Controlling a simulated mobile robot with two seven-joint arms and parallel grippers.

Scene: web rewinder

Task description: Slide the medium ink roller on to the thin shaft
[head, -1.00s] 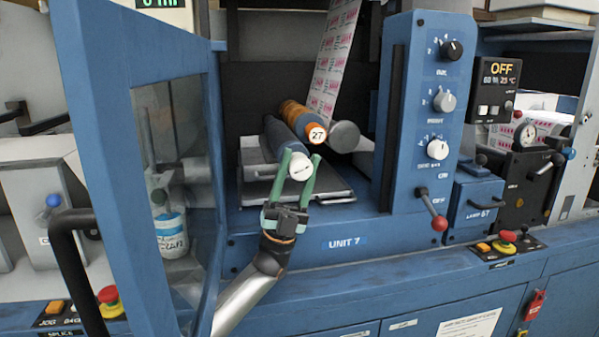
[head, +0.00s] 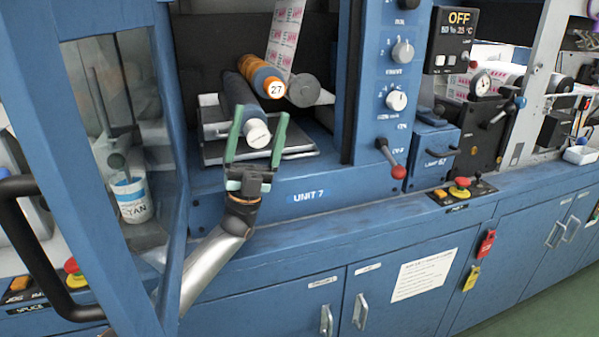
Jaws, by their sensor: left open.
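A dark roller (head: 238,98) with a white round end (head: 258,134) lies in the unit, its end facing me. An orange roller (head: 257,73) with a white end marked 27 lies behind and above it, to the right. Beside that is a grey roller end (head: 303,90). I cannot tell from their looks which is the medium ink roller, and no bare thin shaft shows clearly. My left gripper (head: 258,138) is open, its green fingers spread on either side of the dark roller's white end, with visible gaps. My right gripper is not in view.
A metal tray (head: 290,150) lies below the rollers. A blue guard door with a clear pane (head: 110,130) stands open at the left, close to my left arm. A knob panel (head: 385,80) and a red-ball lever (head: 397,172) bound the opening at the right.

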